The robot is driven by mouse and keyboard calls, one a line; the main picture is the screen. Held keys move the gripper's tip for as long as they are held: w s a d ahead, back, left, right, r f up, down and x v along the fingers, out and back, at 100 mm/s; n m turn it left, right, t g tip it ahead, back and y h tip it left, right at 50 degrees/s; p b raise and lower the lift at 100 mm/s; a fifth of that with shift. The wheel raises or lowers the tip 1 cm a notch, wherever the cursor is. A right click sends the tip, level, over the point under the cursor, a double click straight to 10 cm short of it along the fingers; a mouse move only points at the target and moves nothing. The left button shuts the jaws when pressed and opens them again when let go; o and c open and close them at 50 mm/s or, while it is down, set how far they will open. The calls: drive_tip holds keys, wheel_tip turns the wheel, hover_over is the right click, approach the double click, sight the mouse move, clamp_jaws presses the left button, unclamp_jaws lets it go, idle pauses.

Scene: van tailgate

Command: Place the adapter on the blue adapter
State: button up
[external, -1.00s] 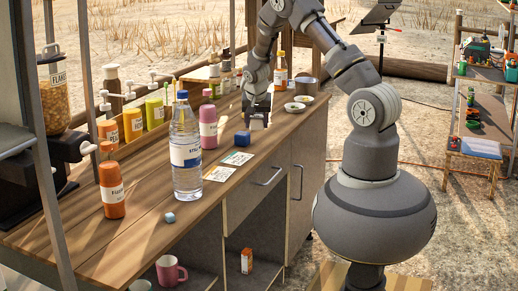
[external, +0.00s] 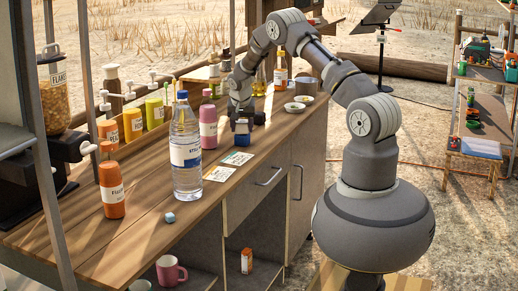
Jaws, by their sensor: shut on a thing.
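The blue adapter (external: 242,139) is a small blue block on the wooden counter, right of the pink bottle. My gripper (external: 241,120) points down directly above it. The gripper is shut on a small dark grey piece, which looks like the adapter (external: 241,127). The fingers partly hide this piece. It appears at or just above the top of the blue adapter; I cannot tell whether the two touch.
A clear water bottle (external: 185,150) and a pink bottle (external: 208,126) stand left of my gripper. Two cards (external: 237,158) lie in front. Small bowls (external: 299,104) and a pot (external: 306,85) stand farther back.

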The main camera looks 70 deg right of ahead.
drive_tip(key=shift+f, duration=0.25)
drive_tip(key=o, duration=1.1)
drive_tip(key=shift+r, duration=0.1)
drive_tip(key=shift+r, duration=0.1)
